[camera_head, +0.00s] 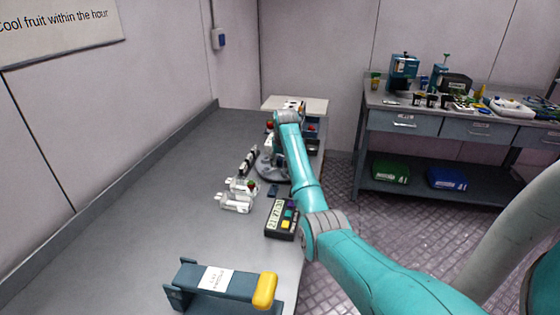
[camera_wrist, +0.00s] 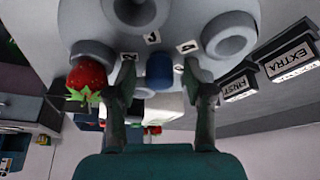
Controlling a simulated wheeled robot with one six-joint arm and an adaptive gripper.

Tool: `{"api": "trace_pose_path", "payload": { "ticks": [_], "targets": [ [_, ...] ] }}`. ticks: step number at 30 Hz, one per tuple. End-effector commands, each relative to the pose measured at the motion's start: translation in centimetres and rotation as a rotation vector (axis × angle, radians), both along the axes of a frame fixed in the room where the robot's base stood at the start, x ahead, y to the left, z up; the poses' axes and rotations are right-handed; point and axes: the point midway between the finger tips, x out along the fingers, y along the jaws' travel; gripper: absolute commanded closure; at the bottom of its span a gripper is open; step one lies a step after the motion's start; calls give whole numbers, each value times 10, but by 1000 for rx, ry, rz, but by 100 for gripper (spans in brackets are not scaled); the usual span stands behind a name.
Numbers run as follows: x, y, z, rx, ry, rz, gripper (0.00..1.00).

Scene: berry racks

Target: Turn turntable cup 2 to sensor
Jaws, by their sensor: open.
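The grey turntable (camera_head: 268,170) stands on the long bench, partly hidden behind my arm in the head view. In the wrist view the turntable (camera_wrist: 168,18) fills the top, with round cups and small white number tags around a blue peg (camera_wrist: 159,72). A red strawberry (camera_wrist: 88,76) sits at the cup on the left. Which cup is number 2 is hard to tell. My gripper (camera_wrist: 160,80) is open, its two dark fingers on either side of the blue peg; contact cannot be told. The gripper is mostly hidden in the head view.
Clear containers (camera_head: 236,203), a keypad device with display (camera_head: 282,218) and a yellow-handled fixture (camera_head: 220,283) are on the bench. A cluttered side bench (camera_head: 425,122) stands at right. The bench's left part is clear.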

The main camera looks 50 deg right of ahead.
Motion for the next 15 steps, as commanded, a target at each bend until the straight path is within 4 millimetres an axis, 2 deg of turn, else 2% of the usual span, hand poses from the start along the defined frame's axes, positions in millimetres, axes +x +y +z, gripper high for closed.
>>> {"api": "trace_pose_path", "payload": {
  "ticks": [4,10,11,15],
  "targets": [
    [0,0,0,0,0,0,48],
    [0,0,0,0,0,0,98],
    [0,0,0,0,0,0,100],
    [0,0,0,0,0,0,100]
  ]
}}
